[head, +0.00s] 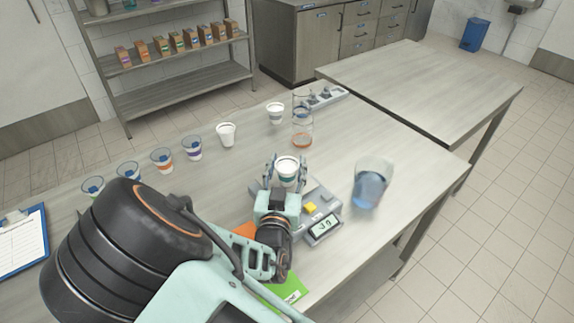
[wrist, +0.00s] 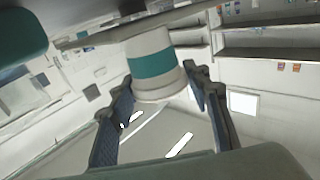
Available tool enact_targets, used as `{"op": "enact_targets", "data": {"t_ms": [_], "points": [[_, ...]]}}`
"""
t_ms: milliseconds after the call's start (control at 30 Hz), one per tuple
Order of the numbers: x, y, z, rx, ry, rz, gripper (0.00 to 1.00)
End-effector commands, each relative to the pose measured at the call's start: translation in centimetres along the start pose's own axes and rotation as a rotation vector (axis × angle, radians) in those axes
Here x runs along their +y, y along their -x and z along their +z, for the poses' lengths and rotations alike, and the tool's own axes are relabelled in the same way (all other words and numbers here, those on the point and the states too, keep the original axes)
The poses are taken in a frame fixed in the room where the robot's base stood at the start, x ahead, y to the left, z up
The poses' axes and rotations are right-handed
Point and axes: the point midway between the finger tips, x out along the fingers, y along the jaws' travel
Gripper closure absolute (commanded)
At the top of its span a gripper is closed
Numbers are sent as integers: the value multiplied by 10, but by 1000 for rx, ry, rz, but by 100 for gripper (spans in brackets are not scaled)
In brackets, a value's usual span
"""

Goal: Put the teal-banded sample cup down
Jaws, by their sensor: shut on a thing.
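The teal-banded sample cup (head: 287,172) is white, with its wide opening upward in the head view. My gripper (head: 285,182) is shut around it, one finger on each side. In the wrist view the cup's teal band (wrist: 152,64) shows between the two fingers (wrist: 160,100). The cup is over the grey scale (head: 328,198), which has a yellow button and a lit display (head: 323,229). My gripper covers part of the scale. I cannot tell whether the cup's base touches its plate.
A blurred clear beaker of blue liquid (head: 370,187) is right of the scale. Several colour-banded cups (head: 162,160) line the left. A green packet (head: 287,290) lies in front. The second table (head: 420,90) is bare.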

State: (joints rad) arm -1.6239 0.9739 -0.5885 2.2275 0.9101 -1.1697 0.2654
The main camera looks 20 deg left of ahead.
Motion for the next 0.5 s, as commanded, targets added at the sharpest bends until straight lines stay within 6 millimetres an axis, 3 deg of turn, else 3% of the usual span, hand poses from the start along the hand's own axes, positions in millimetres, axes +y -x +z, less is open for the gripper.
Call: {"op": "enact_targets", "data": {"t_ms": [33,67,200,500], "points": [[0,0,3,0,0,0,85],[0,0,2,0,0,0,53],[0,0,2,0,0,0,38],[0,0,2,0,1,0,38]]}}
